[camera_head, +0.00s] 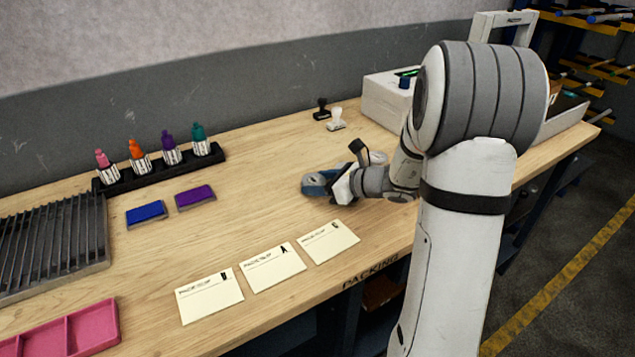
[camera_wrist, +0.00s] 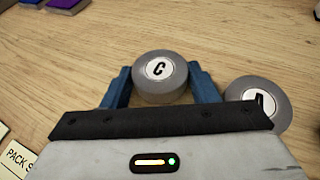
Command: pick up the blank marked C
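The blank marked C (camera_wrist: 160,78) is a grey disc with a white label on top, seen in the wrist view. It sits between the two blue fingers of my gripper (camera_wrist: 161,88), one on each side and very close to it. Whether they press on it I cannot tell. In the head view my gripper (camera_head: 318,183) is low at the table, right of the middle, its blue fingers partly hiding what is between them. A second grey blank (camera_wrist: 270,112) is just right of the right finger; its letter is partly covered.
Three paper cards (camera_head: 275,268) lie along the front edge of the wooden table (camera_head: 240,225). Blue (camera_head: 147,214) and purple (camera_head: 195,196) pads lie left. Several bottles stand in a black rack (camera_head: 125,182). Black and white stamps (camera_head: 336,120) stand behind. A ribbed grey rack (camera_head: 50,240) is far left.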

